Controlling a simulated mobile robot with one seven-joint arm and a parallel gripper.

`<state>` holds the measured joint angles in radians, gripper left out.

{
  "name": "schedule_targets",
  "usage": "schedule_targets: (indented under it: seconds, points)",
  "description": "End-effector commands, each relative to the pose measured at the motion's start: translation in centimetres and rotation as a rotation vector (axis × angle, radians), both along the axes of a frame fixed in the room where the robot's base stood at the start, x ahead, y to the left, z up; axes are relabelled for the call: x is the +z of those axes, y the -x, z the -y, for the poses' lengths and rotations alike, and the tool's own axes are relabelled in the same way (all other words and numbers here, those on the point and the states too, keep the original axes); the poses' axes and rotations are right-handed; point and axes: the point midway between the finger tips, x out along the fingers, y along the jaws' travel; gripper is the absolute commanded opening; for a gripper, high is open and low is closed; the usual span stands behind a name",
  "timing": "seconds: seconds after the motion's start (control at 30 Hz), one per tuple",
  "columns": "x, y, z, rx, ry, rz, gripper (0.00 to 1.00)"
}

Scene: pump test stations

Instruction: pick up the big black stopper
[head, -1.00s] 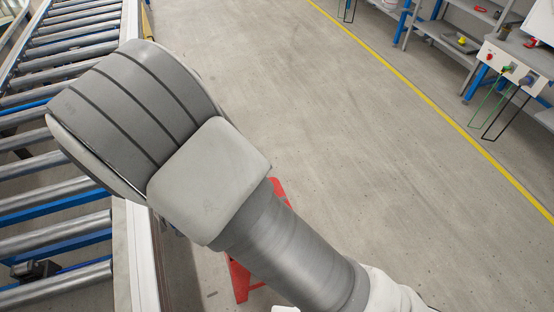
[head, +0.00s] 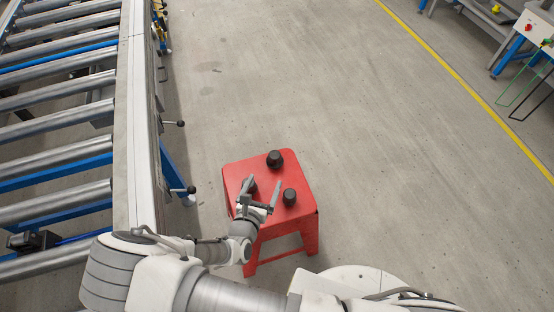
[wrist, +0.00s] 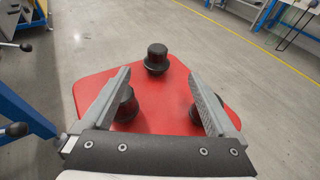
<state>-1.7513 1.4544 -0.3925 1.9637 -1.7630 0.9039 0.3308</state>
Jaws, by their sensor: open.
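Three black stoppers stand on a red stool (head: 236,172). The far stopper (head: 275,159) looks the widest in the head view; in the wrist view it (wrist: 156,58) stands clear, beyond and between my fingertips. The right stopper (head: 289,197) stands nearer; in the wrist view my right finger partly hides it. The left stopper (head: 252,187) is partly hidden by my left finger in both views. My gripper (head: 263,186) is open and empty over the stool, its fingers (wrist: 159,78) pointing toward the far stopper. Its exact height above the stool is hard to tell.
A roller conveyor (head: 58,103) with a pale side rail runs along the left, its black-knobbed levers (head: 180,191) sticking out toward the stool. A workbench (head: 520,35) stands far right beyond a yellow floor line. The floor behind the stool is clear.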

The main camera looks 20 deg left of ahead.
Motion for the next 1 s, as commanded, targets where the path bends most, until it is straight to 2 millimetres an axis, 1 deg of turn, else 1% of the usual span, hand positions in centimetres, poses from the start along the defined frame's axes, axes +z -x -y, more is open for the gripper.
schedule_targets:
  seconds: [0.03,0.1,0.33,0.43,0.67,0.8,0.9,1.0]
  points:
    - [-0.7,-1.2,-0.1,-0.002,-0.002,0.003,0.93]
    - [-1.2,-2.7,-0.2,-0.003,0.0,0.002,0.93]
    - [-2.5,-7.1,-0.7,-0.003,-0.001,0.002,0.93]
    - [-2.8,-8.2,-0.9,-0.003,-0.002,0.002,0.93]
    - [-3.3,-9.6,-1.1,-0.004,-0.002,0.002,0.93]
    - [-4.2,-11.3,-1.7,-0.002,-0.001,0.001,0.93]
    - [-4.5,-12.5,-1.9,-0.002,-0.001,0.001,0.93]
    - [-4.6,-13.4,-1.9,-0.003,-0.001,0.001,0.93]
